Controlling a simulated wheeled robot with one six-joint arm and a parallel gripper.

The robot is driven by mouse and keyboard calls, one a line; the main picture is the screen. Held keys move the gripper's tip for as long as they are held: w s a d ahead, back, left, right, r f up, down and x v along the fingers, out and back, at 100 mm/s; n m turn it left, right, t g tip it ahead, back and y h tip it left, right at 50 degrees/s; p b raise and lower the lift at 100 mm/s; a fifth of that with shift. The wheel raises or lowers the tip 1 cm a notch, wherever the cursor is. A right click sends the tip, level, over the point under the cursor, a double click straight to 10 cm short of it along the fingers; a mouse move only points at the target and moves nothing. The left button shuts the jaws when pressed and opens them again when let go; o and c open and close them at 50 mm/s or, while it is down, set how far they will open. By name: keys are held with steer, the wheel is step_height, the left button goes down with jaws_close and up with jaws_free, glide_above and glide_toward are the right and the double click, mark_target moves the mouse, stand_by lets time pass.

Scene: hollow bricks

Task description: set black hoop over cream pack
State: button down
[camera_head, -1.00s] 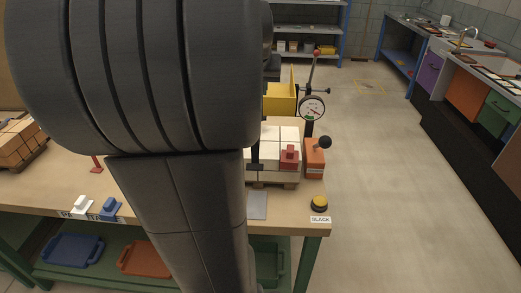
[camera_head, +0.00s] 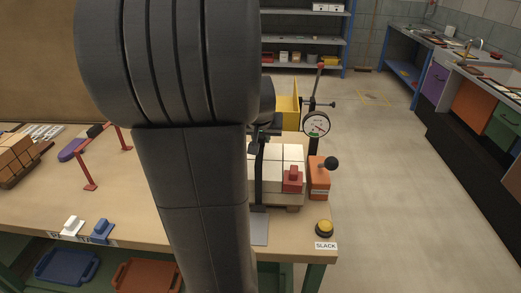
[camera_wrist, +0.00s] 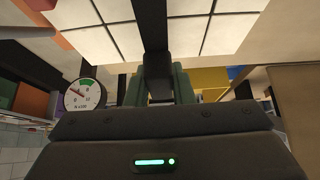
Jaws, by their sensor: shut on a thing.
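The cream pack (camera_head: 291,153) is a block of cream bricks on a small wooden pallet on the bench, right of my arm. My gripper (camera_wrist: 160,88) is shut on the black hoop (camera_wrist: 151,22), seen as a dark band running up from between the green jaws. In the wrist view, the cream pack (camera_wrist: 110,12) shows on both sides of the band. I cannot tell whether the hoop touches the pack or encircles it.
A red block (camera_head: 292,179) sits at the pack's front. An orange box (camera_head: 319,180) with a black-knobbed lever and a dial gauge (camera_head: 316,124) stand close on the right. A yellow button (camera_head: 324,228) is at the front corner. A red rail (camera_head: 105,150) stands on the left.

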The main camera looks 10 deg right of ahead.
steer(key=shift+f, duration=2.3)
steer(key=shift+f+b, duration=0.25)
steer(key=shift+b, duration=0.15)
steer(key=c, duration=1.3)
jaws_free()
steer(key=shift+o, duration=0.2)
steer(key=shift+r, duration=0.1)
steer(key=shift+r+p, duration=0.35)
steer(key=v, duration=1.1)
steer(key=shift+s+a+r, duration=0.1)
steer(key=shift+s+r, duration=0.1)
steer(key=shift+r, duration=0.05)
